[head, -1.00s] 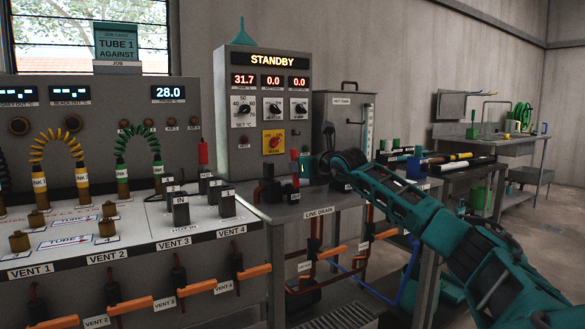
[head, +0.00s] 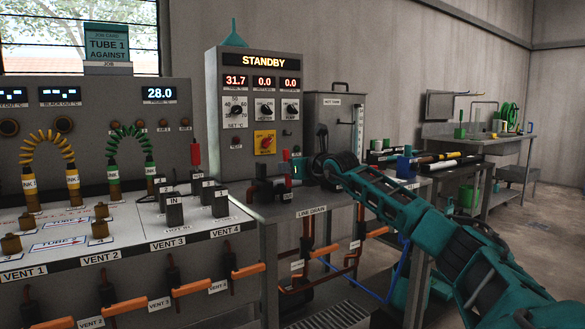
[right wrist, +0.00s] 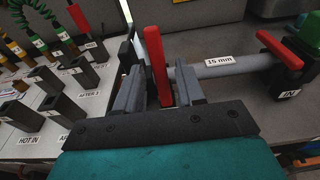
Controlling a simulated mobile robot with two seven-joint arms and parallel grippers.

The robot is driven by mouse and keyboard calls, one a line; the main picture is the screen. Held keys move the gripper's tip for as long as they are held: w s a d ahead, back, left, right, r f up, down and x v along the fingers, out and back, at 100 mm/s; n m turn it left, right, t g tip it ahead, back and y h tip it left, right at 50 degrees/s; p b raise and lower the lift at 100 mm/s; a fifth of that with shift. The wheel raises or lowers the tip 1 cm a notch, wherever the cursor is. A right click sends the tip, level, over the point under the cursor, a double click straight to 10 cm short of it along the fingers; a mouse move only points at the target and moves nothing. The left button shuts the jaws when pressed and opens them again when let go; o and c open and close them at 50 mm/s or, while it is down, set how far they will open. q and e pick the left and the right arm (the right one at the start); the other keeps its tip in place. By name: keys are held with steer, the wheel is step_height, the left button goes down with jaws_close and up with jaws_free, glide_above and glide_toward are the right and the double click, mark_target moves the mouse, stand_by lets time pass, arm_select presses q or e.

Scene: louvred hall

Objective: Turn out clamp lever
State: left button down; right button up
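A red lever (right wrist: 157,65) stands upright between the two fingers of my right gripper (right wrist: 160,88) in the right wrist view. The fingers are apart, with narrow gaps seeming to show on both sides of the lever; firm contact cannot be made out. A grey pipe marked 15 mm (right wrist: 220,65) runs to the right behind it. A second red lever (right wrist: 279,49) lies slanted near the IN label. In the head view my right gripper (head: 318,170) is dark and small at the bench by the control box, its fingertips hard to make out. My left gripper is out of view.
The control box (head: 226,150) reading STANDBY stands just left of my right gripper. The hot tank (head: 330,105) is behind it. Several dark blocks (right wrist: 50,113) stand on the white panel to the left. A sink bench (head: 480,147) stands farther right.

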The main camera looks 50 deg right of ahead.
steer(key=shift+o, duration=0.2)
steer(key=v, duration=1.3)
steer(key=shift+b, duration=0.35)
steer(key=shift+d, duration=0.1)
